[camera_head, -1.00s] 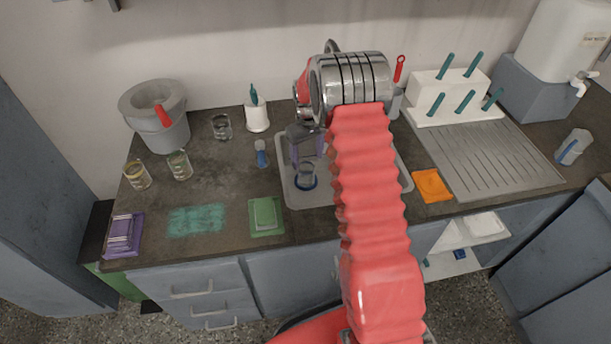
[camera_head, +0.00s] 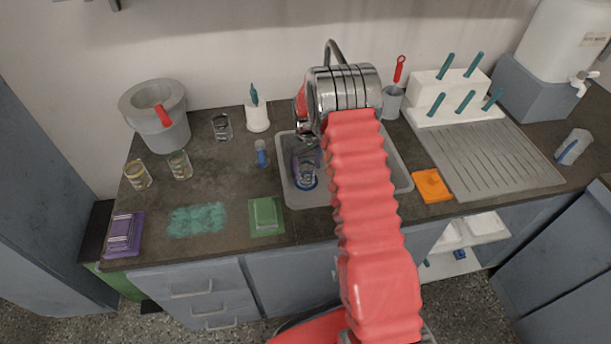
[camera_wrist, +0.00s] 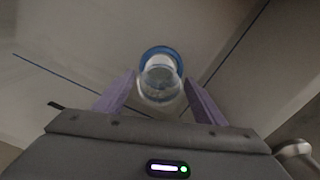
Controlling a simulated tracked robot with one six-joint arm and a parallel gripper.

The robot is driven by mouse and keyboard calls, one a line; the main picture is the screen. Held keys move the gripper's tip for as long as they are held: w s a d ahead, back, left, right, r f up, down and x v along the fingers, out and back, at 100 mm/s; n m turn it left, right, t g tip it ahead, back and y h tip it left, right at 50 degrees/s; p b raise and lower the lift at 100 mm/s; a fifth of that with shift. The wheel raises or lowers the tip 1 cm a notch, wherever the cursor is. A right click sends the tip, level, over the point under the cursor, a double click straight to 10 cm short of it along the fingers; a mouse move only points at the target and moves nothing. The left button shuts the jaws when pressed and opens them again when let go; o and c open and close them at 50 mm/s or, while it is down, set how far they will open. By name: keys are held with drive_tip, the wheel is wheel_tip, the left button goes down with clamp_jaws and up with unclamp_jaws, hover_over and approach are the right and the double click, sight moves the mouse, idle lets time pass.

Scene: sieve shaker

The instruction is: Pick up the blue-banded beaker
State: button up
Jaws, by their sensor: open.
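The blue-banded beaker (camera_head: 306,179) is clear glass with a blue ring low on it, standing inside the sink basin (camera_head: 291,198). In the wrist view the beaker (camera_wrist: 160,76) shows from above, centred ahead of my gripper (camera_wrist: 160,95). The two purple fingers are open, one on each side of the beaker's near part. I cannot tell whether either finger touches the glass. In the head view my gripper (camera_head: 306,158) reaches down into the sink at the beaker, and the fingers partly overlap it.
Other beakers stand at left: a yellow-banded one (camera_head: 138,176), a green-banded one (camera_head: 180,166) and a dark-banded one (camera_head: 222,127). The faucet (camera_head: 335,50) rises behind my wrist. An orange cloth (camera_head: 432,185) lies right of the sink.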

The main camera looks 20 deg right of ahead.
idle(0.4)
drive_tip(key=c, duration=1.2)
